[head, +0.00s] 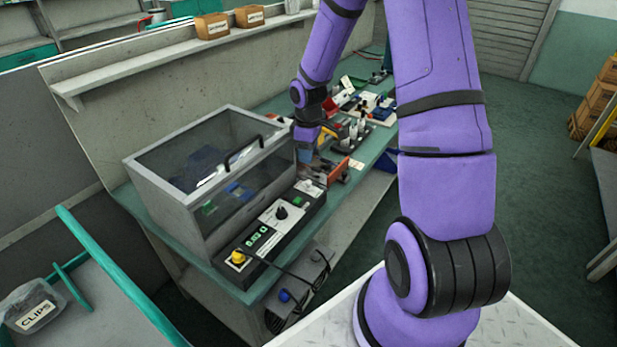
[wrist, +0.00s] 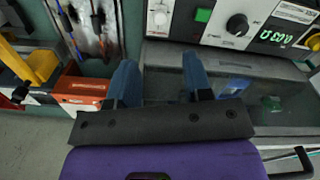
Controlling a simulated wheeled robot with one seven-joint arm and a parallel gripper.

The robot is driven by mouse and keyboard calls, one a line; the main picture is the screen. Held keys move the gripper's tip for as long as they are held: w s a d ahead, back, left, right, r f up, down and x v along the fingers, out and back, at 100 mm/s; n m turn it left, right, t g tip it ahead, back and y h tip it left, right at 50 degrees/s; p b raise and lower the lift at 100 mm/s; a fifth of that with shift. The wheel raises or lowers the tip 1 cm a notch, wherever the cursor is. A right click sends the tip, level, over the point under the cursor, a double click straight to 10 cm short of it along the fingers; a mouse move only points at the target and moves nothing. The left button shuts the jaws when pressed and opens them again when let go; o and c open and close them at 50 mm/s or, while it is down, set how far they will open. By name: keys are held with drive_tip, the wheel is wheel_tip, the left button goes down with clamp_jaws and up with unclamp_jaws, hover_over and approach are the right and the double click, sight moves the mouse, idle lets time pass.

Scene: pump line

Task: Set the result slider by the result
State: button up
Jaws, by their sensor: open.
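The control box (head: 268,240) lies along the front of the clear-lidded enclosure. It carries a yellow button (head: 238,257), a lit green display (head: 257,238) and a black knob (head: 281,213). In the wrist view, the knob (wrist: 237,25) and display (wrist: 272,37) sit at the upper right; I cannot read the digits surely. A pale plate with small round parts (wrist: 160,18), perhaps the result slider, is left of a green window (wrist: 203,15). My gripper (wrist: 160,62) is open and empty, its blue fingers below this plate in the picture.
The enclosure (head: 165,205) has a black handle and holds blue and green items. An orange-red block (wrist: 80,88) is left of my fingers. Several tools and fixtures crowd the bench (head: 365,160) beyond. A CLIPS bin (head: 32,310) is at lower left.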

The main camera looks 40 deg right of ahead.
sight(308, 181)
wheel_tip(308, 181, down, 10)
drive_tip(key=shift+f, duration=0.2)
idle(0.4)
